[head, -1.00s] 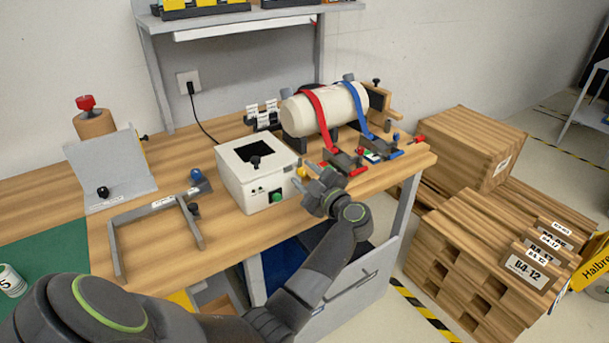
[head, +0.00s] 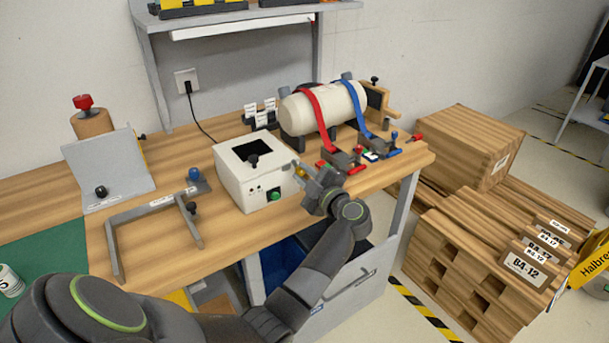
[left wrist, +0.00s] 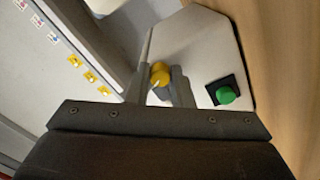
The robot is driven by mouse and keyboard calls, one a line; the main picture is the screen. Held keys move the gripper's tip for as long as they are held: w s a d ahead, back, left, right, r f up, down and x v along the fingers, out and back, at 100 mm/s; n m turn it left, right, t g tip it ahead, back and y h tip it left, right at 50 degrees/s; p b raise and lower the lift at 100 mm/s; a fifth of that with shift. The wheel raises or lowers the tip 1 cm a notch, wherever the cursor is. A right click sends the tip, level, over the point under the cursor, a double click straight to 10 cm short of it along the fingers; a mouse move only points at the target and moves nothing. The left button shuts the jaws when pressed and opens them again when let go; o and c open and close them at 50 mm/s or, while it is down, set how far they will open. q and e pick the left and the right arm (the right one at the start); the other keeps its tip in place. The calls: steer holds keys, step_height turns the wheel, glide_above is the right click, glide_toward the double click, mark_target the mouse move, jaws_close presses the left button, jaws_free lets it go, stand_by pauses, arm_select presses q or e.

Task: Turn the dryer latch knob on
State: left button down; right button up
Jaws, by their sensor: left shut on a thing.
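The dryer appears to be the white box (head: 238,180) on the wooden bench, with a dark window in its top and a green button (head: 275,195) on its front. A yellow knob (left wrist: 160,73) sits at the box's right front edge, and the green button also shows in the left wrist view (left wrist: 226,95). My left gripper (head: 301,172) reaches the knob from the right. In the left wrist view its fingers (left wrist: 159,80) are shut on the yellow knob, one on each side. The knob is mostly hidden in the head view. My right gripper is not in view.
A cream cylinder (head: 298,115) with red and blue straps lies behind the gripper. Small clamps (head: 343,160) stand close beside it. A grey frame handle (head: 117,250) and an upright panel (head: 90,172) are on the left. Wooden crates (head: 465,150) stand right of the bench.

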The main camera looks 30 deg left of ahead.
arm_select(q)
steer(key=n+b, duration=0.1)
steer(key=n, duration=0.3)
steer(key=shift+f+n, duration=0.1)
steer(key=shift+n, duration=0.2)
steer(key=n+b, duration=0.2)
steer(key=n, duration=0.1)
steer(key=shift+n, duration=0.4)
steer(key=shift+f+n, duration=0.2)
steer(key=shift+n, duration=0.2)
steer(key=c, duration=1.4)
jaws_free()
steer(key=shift+o, duration=0.5)
steer(key=shift+s+r, duration=0.1)
steer(key=shift+r, duration=0.05)
